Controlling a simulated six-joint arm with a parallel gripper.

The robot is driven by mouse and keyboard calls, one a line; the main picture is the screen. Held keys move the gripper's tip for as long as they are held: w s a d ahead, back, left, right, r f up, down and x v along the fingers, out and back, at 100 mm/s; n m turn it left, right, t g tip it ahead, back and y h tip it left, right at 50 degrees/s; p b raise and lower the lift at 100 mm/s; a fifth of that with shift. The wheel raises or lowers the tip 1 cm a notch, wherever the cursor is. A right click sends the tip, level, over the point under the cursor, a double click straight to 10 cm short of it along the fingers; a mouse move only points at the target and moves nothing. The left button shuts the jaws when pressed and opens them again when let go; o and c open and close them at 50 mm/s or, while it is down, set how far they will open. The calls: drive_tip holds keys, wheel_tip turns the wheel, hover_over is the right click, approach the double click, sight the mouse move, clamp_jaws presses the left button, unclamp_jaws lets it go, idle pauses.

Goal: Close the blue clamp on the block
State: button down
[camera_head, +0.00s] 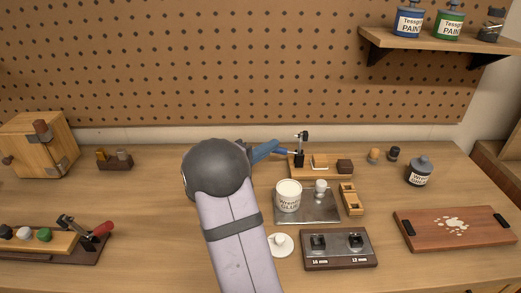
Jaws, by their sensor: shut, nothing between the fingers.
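A glue tub (288,196) stands on a metal plate (310,217) in front of the clamp. A red-handled clamp (75,228) is at the left. A socket board (338,250) and a cutting board (455,228) lie right of my arm. A pegboard (200,60) rises behind.

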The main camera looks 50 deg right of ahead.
drive_tip(key=s+d+p, duration=0.2)
drive_tip(key=s+d, duration=0.1)
drive_tip(key=d, duration=0.3)
idle(0.6)
